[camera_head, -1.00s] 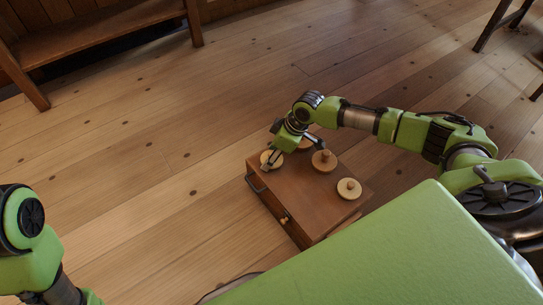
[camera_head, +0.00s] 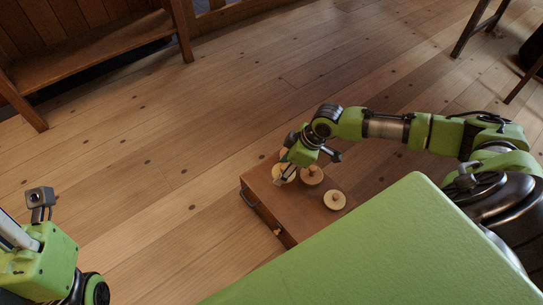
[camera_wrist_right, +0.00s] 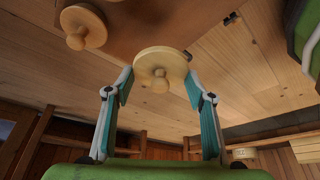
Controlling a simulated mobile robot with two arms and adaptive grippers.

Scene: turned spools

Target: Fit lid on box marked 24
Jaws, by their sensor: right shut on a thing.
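My right gripper (camera_head: 286,180) is shut on a round pale wooden lid (camera_wrist_right: 160,66) with a knob. In the right wrist view the lid sits between the two fingertips. In the head view it is at the left part of the brown wooden cabinet's top (camera_head: 308,217); its height above the top is unclear. Other knobbed lids rest there: one (camera_head: 312,175) to the right and one (camera_head: 335,200) near the right edge. No number 24 is readable. My left gripper (camera_head: 40,198) is at the far left, away from the cabinet, its jaw opening unclear.
A wooden bench (camera_head: 95,62) stands at the upper left. The plank floor left of the cabinet is clear.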

